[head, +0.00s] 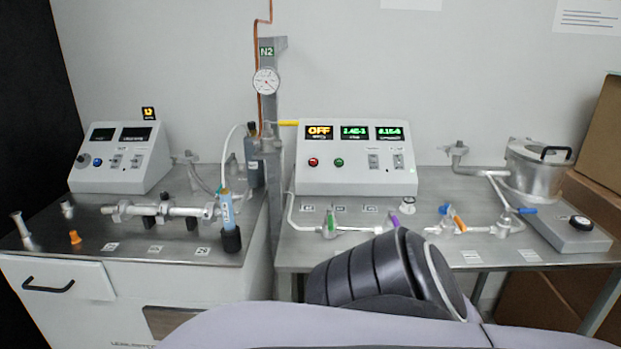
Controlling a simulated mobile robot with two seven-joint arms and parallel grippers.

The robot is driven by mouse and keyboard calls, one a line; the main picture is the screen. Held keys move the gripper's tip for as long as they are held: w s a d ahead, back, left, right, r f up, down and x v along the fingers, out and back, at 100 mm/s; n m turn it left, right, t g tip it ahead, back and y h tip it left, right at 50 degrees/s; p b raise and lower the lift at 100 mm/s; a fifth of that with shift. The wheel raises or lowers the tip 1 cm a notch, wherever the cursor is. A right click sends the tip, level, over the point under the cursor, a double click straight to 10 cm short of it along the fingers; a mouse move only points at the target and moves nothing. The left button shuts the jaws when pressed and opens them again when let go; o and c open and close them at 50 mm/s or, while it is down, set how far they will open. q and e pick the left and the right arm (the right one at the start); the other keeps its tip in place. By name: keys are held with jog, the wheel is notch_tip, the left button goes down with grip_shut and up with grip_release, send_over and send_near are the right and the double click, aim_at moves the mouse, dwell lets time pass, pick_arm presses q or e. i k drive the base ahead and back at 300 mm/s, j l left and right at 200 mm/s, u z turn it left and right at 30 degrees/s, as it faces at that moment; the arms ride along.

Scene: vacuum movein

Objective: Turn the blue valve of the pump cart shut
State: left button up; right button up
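A small blue handle (527,210) sits on the metal pipework at the right, close to the foot of the round steel vessel. A second small blue part (444,209) shows beside an orange valve handle (458,219) on the right bench's pipe line. On the left cart (55,277), a blue-labelled upright cylinder (227,210) stands at the end of the horizontal pipe. I cannot tell which blue part is the pump cart's valve, nor how far any is turned. Neither gripper is in view; a dark ribbed part of my own arm covers the bench's front middle.
The right bench (300,256) carries a control box (356,158), a green valve handle (331,221) and a purple one (394,221). A steel vessel (537,170) stands at the right. An N2 post (268,110) with a gauge rises between the work surfaces. A loose orange piece (75,237) lies left.

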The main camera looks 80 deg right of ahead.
aim_at(507, 212)
jog(key=z, duration=3.7)
jog(key=i+z, duration=0.25)
jog(key=z, duration=0.25)
